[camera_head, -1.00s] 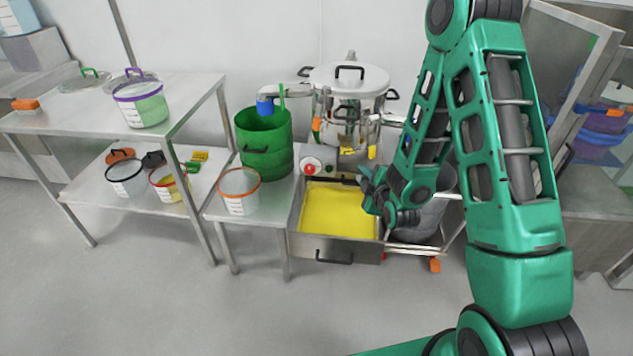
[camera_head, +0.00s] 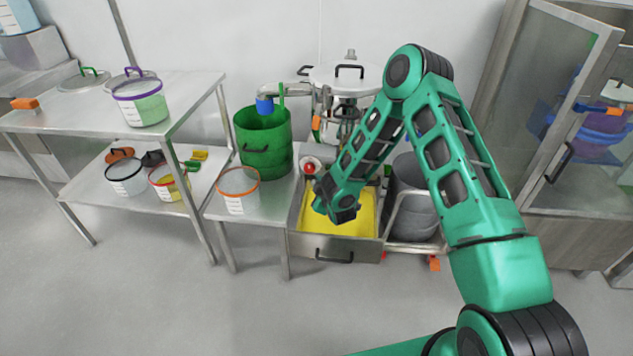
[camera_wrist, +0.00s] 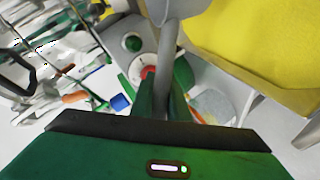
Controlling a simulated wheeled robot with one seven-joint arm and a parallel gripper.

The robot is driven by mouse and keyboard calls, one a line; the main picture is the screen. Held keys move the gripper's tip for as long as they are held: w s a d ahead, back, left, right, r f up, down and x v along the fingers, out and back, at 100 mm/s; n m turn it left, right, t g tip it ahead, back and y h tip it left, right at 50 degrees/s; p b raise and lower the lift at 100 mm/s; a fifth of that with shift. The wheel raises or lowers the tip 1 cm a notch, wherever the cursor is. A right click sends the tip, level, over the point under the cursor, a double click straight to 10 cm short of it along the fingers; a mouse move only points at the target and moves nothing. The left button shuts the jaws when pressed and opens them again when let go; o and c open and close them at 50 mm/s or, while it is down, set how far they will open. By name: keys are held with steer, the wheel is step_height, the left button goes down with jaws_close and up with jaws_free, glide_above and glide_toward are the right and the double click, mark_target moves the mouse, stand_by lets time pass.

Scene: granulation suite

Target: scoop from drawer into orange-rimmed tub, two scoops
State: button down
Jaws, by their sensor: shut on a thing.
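The open drawer (camera_head: 333,248) holds yellow powder (camera_head: 311,218); the powder also shows at upper right in the wrist view (camera_wrist: 250,35). The orange-rimmed tub (camera_head: 238,203) stands on the low table left of the drawer; in the wrist view it is partly seen behind my fingers (camera_wrist: 222,110). Its contents cannot be made out. My gripper (camera_wrist: 168,100) is shut on the grey handle of a scoop (camera_wrist: 168,48), whose bowl is cut off at the top of the wrist view. In the head view my wrist is over the drawer and hides the scoop.
A machine with a metal lid (camera_head: 345,78) rises behind the drawer. A grey bin (camera_head: 412,205) stands right of it. Other tubs sit on the left rack, including a purple-rimmed one (camera_head: 140,103).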

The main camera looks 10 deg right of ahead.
steer(key=shift+w+d+f+m, duration=0.55)
steer(key=shift+d+f, duration=1.85)
steer(key=shift+f, duration=2.5)
steer(key=a+r+n+h, duration=0.1)
steer(key=a+r+n, duration=0.1)
steer(key=r, duration=0.7)
steer(key=shift+s+a+r, duration=0.25)
steer(key=shift+s+a, duration=0.15)
steer(key=shift+a, duration=0.5)
steer(key=shift+r+n, duration=0.1)
steer(key=shift+n, duration=0.15)
